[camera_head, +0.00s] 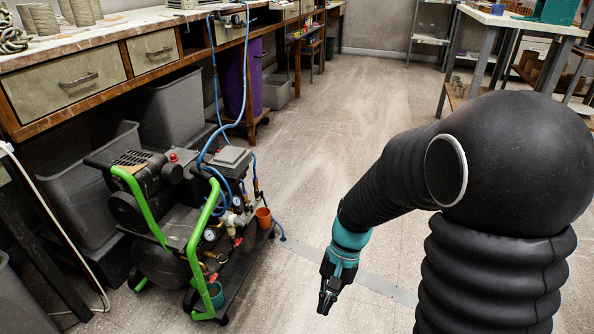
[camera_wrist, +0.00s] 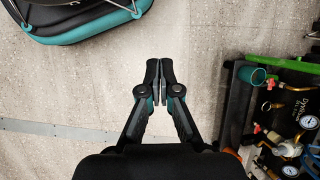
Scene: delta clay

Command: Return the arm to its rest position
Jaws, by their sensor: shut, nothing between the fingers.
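My gripper (camera_head: 327,300) hangs at the end of my black-sleeved arm, pointing down over the open floor, right of the compressor. In the wrist view my gripper (camera_wrist: 159,102) has its two fingers together with nothing between them. Bare floor lies beneath the fingertips. My arm is bent, coming from the right side of the head view and reaching down and left.
A compressor with green handles (camera_head: 199,245) stands close left of my gripper, with a teal cup (camera_head: 216,294) and an orange cup (camera_head: 264,217) on it. A workbench (camera_head: 110,50) with drawers runs along the left. Open floor (camera_head: 330,125) stretches ahead. A table (camera_head: 520,22) stands back right.

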